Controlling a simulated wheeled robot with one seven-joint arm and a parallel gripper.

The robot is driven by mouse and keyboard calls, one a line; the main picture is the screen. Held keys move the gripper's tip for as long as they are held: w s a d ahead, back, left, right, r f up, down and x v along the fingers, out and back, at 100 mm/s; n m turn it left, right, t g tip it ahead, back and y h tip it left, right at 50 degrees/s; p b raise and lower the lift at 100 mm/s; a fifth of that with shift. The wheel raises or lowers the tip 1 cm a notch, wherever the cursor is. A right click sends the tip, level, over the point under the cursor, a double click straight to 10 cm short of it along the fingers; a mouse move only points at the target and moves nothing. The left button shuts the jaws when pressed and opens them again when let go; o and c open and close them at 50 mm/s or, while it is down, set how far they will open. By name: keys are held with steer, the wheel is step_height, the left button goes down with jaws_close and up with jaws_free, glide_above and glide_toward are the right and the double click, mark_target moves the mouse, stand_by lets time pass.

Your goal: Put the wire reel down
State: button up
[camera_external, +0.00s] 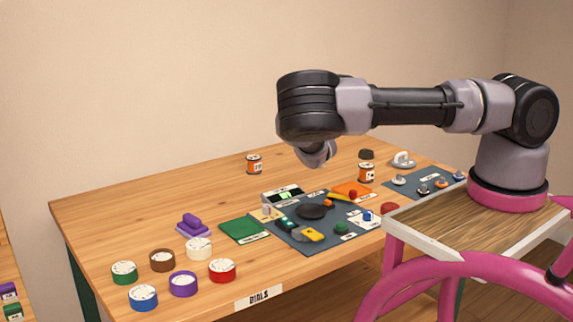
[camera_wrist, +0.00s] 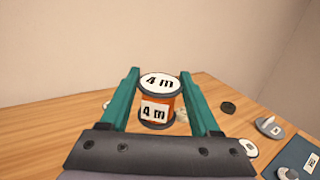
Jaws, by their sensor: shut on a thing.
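The wire reel (camera_wrist: 157,103) is orange with dark rims and white "4 m" labels on its top and side. In the wrist view it sits upright between the two green fingers of my gripper (camera_wrist: 159,74), which is shut on it. Whether its base touches the bench is hard to tell. In the external view my wrist hides the fingers. Two orange reels show there, one at the back left (camera_external: 254,164) and one right of my wrist (camera_external: 366,173). I cannot tell whether either is the held one.
The wooden bench (camera_external: 110,215) has bare room at the back left. A dark mat (camera_external: 290,238) with several parts lies in the middle. Several coloured dials, including a red one (camera_external: 222,270), stand at front left. A black disc (camera_wrist: 228,107) and a grey knob (camera_wrist: 267,126) lie to the right.

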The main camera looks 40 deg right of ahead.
steer(key=w+a+f+n+t+y, duration=0.1)
steer(key=w+a+f+y, duration=0.1)
steer(key=a, duration=0.6)
steer(key=w+a+f+n+y, duration=0.1)
steer(key=w+a, duration=0.1)
steer(key=a, duration=0.5)
steer(key=w+a+f+n+t+y, duration=0.1)
steer(key=w+a+f+y, duration=0.15)
steer(key=a, duration=0.55)
steer(key=shift+h, duration=0.25)
steer(key=shift+w+a+f, duration=0.1)
steer(key=shift+a+f, duration=0.05)
steer(key=shift+f, duration=2.3)
steer(key=shift+a+f, duration=0.1)
steer(key=shift+f, duration=2.35)
steer(key=shift+f, duration=0.5)
steer(key=shift+f, duration=0.1)
